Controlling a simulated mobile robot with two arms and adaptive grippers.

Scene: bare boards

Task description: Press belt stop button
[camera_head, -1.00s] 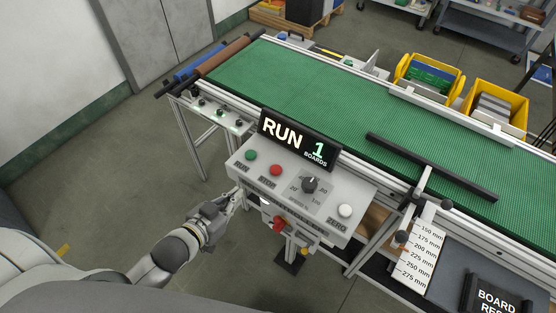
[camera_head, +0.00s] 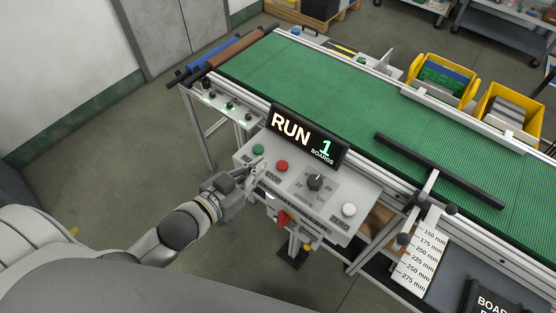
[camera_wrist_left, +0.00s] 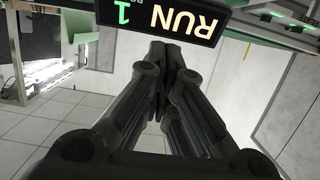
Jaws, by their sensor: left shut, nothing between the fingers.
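The red stop button (camera_head: 282,166) is on the sloped grey control panel (camera_head: 328,204), just right of the green run button (camera_head: 258,149). My left gripper (camera_head: 259,167) is shut and empty. Its fingertips appear over the panel's left part, left of the red button and just below the green one. I cannot tell whether they touch the panel. In the left wrist view the closed fingers (camera_wrist_left: 163,54) point toward the display (camera_wrist_left: 165,18), and the buttons are not visible. The display (camera_head: 305,138) reads RUN and 1 BOARDS. My right gripper is not in view.
A black dial (camera_head: 315,181) and a white zero button (camera_head: 348,210) are on the panel's right. A red switch (camera_head: 283,217) sits below its front edge. The green belt (camera_head: 320,85) runs behind, with a black bar (camera_head: 440,171) across it.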

